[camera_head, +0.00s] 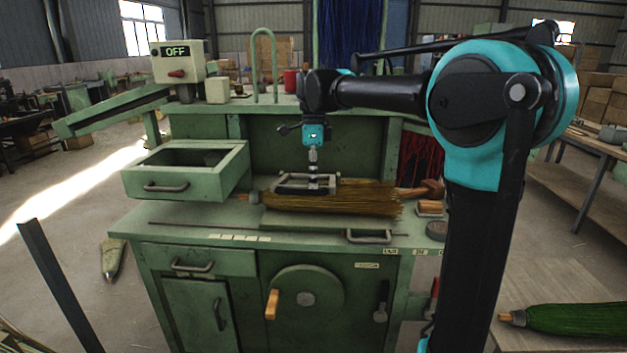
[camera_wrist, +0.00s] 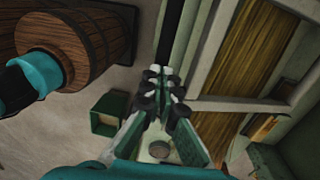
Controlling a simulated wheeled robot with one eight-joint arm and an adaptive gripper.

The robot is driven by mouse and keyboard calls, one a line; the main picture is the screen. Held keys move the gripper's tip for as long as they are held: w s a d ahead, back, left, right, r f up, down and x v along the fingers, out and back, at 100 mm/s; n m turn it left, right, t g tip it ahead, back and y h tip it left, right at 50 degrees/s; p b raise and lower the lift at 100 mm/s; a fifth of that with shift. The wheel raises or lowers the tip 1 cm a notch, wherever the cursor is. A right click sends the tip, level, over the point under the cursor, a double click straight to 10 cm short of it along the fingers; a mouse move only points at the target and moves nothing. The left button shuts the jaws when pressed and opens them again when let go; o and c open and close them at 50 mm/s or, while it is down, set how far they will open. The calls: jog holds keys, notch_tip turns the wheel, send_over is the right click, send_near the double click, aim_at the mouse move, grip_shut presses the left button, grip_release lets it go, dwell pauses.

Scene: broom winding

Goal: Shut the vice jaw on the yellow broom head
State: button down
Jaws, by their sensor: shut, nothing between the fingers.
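The yellow broom head (camera_head: 350,205) lies flat on the green bench, its straw ends pointing right. Its straw also shows at the right of the wrist view (camera_wrist: 250,50). The vice jaw (camera_head: 290,189) is a grey metal frame across the left part of the straw. In the wrist view, a pale bar (camera_wrist: 225,104) crosses the straw. My gripper (camera_head: 313,178) points down at the jaw frame, shut and empty. Its fingers are together in the wrist view (camera_wrist: 168,78), left of the straw and bar. I cannot tell whether they touch the frame.
An open green drawer box (camera_head: 240,170) stands left of the broom head. A wooden handle (camera_head: 430,188) and small block (camera_head: 430,208) sit at the right. A control box (camera_head: 178,62) reads OFF. A green broom (camera_head: 575,319) lies at the lower right. The bench's front left is mostly clear.

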dwell(0.3)
jog(key=c, duration=1.9)
grip_release()
jog(key=shift+t, duration=0.9)
jog(key=f, duration=0.2)
jog(key=s+f, duration=0.1)
jog(key=f, duration=0.1)
jog(key=s+f, duration=0.1)
jog(key=shift+f, duration=0.4)
jog(key=shift+o, duration=0.6)
jog(key=shift+w+r, duration=0.15)
jog(key=shift+r, duration=0.15)
jog(key=shift+t, duration=0.8)
jog(key=f, duration=0.2)
jog(key=s+f, duration=0.1)
jog(key=f, duration=0.1)
jog(key=shift+s+f, duration=0.1)
jog(key=shift+f, duration=0.05)
grip_shut()
jog(key=shift+f, duration=0.45)
jog(key=shift+r, duration=0.15)
